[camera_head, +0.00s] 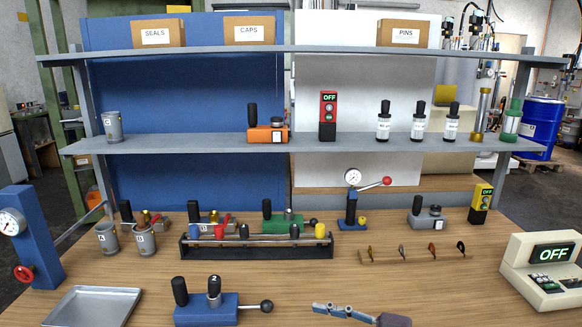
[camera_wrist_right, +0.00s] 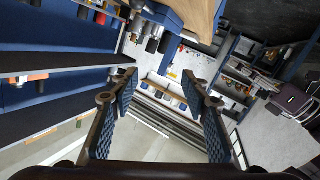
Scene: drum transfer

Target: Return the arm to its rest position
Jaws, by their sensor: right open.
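My right gripper (camera_head: 330,310) shows at the bottom edge of the head view, right of centre, in front of the workbench. Only part of a blue-padded finger and a dark link are seen there. In the right wrist view the gripper (camera_wrist_right: 160,80) has its two dark fingers with blue ribbed pads spread wide apart. Nothing is between the fingers. My left gripper is in neither view.
The wooden workbench (camera_head: 270,268) holds a blue pump (camera_head: 215,306) numbered 2, a metal tray (camera_head: 92,306), a rack (camera_head: 255,248) and an OFF control box (camera_head: 545,268). Shelves (camera_head: 340,147) stand behind. A blue drum (camera_head: 541,125) stands at the back right.

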